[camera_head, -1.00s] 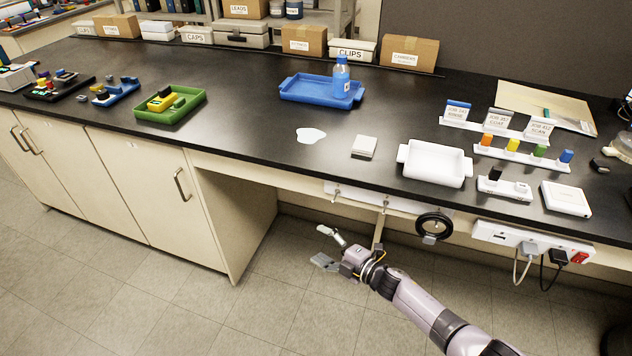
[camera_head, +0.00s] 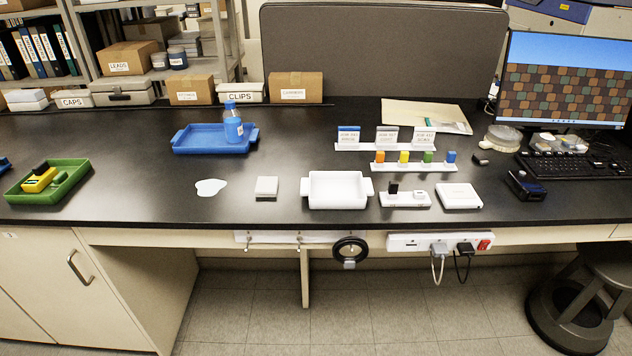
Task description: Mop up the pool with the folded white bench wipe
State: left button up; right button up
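The pool (camera_head: 210,187) is a small white puddle lying on the black bench top, left of centre. The folded white bench wipe (camera_head: 266,186) is a small pale square pad lying flat on the bench, just right of the pool and apart from it. Neither of my grippers shows in the view now.
A white tray (camera_head: 337,190) stands right of the wipe. A blue tray (camera_head: 213,141) with a blue bottle (camera_head: 233,123) is behind the pool. A green tray (camera_head: 47,183) is at left. The bench around the pool is clear. A stool (camera_head: 572,300) stands at lower right.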

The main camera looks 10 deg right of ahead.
aim_at(266, 187)
jog(key=i+j+z, duration=0.3)
jog(key=i+z, duration=0.15)
jog(key=i+j+z, duration=0.5)
jog(key=i+j, duration=0.45)
jog(key=j, duration=0.2)
